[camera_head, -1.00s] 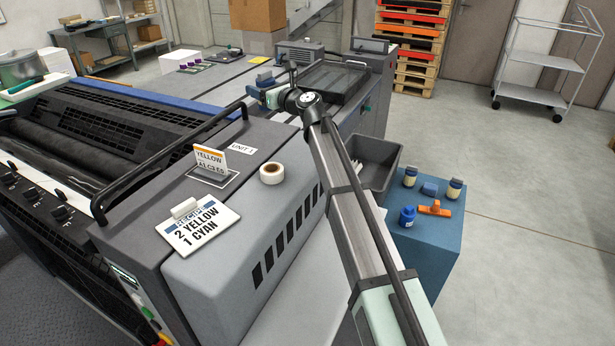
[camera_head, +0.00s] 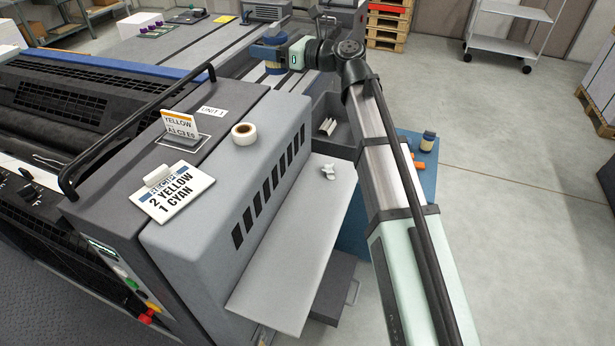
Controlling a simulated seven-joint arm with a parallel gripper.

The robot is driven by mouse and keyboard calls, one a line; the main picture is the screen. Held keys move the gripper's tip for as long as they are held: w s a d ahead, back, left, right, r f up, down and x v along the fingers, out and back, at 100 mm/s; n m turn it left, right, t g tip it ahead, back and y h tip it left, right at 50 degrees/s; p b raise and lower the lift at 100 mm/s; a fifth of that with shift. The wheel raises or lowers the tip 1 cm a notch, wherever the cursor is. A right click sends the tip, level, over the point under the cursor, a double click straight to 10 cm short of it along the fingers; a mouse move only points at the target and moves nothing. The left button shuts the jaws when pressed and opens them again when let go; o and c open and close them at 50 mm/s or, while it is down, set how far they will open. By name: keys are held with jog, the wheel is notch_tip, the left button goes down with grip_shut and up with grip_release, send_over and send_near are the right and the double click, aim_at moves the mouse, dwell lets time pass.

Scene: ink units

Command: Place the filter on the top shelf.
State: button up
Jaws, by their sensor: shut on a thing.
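My gripper (camera_head: 272,50) is at the top middle, at the end of my pale green and grey arm. It is shut on a small blue and cream thing (camera_head: 271,65), which it holds over the grey press. The blue jaws partly hide this thing, and I cannot tell whether it is the filter. A wheeled metal cart (camera_head: 510,38) at the top right has a top shelf and a lower shelf. I cannot tell whether its top is the shelf named in the task.
A light grey ledge (camera_head: 290,235) bears a small white piece. A dark bin (camera_head: 337,107) holds white pieces. A blue cabinet (camera_head: 405,185) is partly behind my arm. Open floor lies right.

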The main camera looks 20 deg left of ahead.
jog(key=s+d+n+g, duration=0.3)
jog(key=s+d+g, duration=0.1)
jog(key=s+d, duration=0.85)
send_over(309, 212)
notch_tip(309, 212, down, 26)
jog(key=shift+s+a+f, duration=0.1)
jog(key=shift+a+f, duration=0.1)
jog(key=shift+f, duration=2.65)
jog(key=shift+s+a+f, duration=0.1)
jog(key=shift+a+f, duration=0.05)
jog(key=shift+f, duration=2.65)
jog(key=shift+f, duration=0.1)
jog(key=o, duration=1.1)
jog(key=shift+w+d, duration=0.15)
jog(key=shift+d, duration=0.15)
jog(key=d, duration=0.3)
jog(key=w+d, duration=0.1)
jog(key=d, duration=0.3)
jog(key=w+d, duration=0.1)
jog(key=d, duration=0.3)
jog(key=shift+w+d, duration=0.1)
